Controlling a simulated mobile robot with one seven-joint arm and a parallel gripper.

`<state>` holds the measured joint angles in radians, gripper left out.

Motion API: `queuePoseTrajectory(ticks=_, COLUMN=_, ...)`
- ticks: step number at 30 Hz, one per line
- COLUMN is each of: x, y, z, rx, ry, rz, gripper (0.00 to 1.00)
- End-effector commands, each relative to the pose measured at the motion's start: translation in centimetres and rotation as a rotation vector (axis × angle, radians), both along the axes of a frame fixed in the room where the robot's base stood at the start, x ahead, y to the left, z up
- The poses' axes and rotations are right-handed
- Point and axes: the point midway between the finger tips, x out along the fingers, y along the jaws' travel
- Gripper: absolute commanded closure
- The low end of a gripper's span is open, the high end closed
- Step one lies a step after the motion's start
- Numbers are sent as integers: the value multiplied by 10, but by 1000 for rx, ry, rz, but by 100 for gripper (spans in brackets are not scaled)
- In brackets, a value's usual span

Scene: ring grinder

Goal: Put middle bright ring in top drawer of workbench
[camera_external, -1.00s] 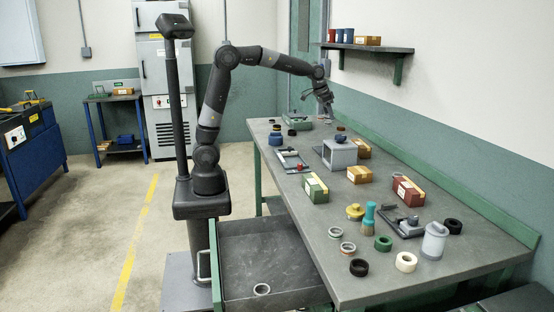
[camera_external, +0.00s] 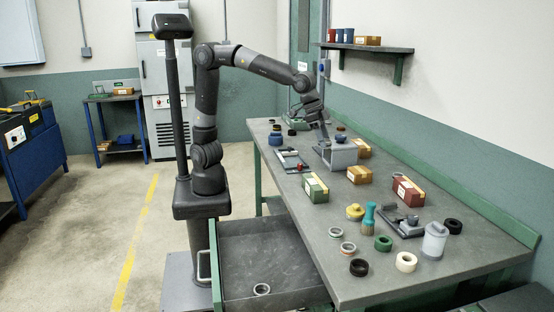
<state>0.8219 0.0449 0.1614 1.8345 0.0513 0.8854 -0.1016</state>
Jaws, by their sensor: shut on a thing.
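My gripper (camera_external: 323,134) hangs low at the left side of a grey box with an opening (camera_external: 343,153) on the workbench (camera_external: 300,218). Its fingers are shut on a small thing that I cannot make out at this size. A bright ring (camera_external: 262,290) lies in the open drawer (camera_external: 250,262) under the bench's near left side. Two more bright rings lie on the bench top near that drawer, one farther back (camera_external: 335,232) and one nearer (camera_external: 347,249). My gripper is well away from all three rings.
Near these rings lie a black ring (camera_external: 359,267), a green ring (camera_external: 383,243) and a cream ring (camera_external: 406,262). A green box (camera_external: 316,188), a red box (camera_external: 408,190) and a white canister (camera_external: 434,241) stand on the bench. A shelf (camera_external: 375,48) hangs above.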

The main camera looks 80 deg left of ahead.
Motion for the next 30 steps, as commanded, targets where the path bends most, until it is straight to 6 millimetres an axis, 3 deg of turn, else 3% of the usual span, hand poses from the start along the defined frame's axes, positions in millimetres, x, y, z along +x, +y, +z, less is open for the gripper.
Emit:
queuePoseTrajectory(ticks=6, x=-64, y=-54, z=0, rx=-3, ry=-1, rz=-132, gripper=79)
queuePoseTrajectory(ticks=15, x=-157, y=-105, z=-2, rx=-7, ry=0, rz=-303, gripper=79)
queuePoseTrajectory(ticks=24, x=-257, y=-135, z=-4, rx=-13, ry=2, rz=-476, gripper=79)
queuePoseTrajectory(ticks=30, x=-317, y=-142, z=-6, rx=-17, ry=4, rz=-582, gripper=79)
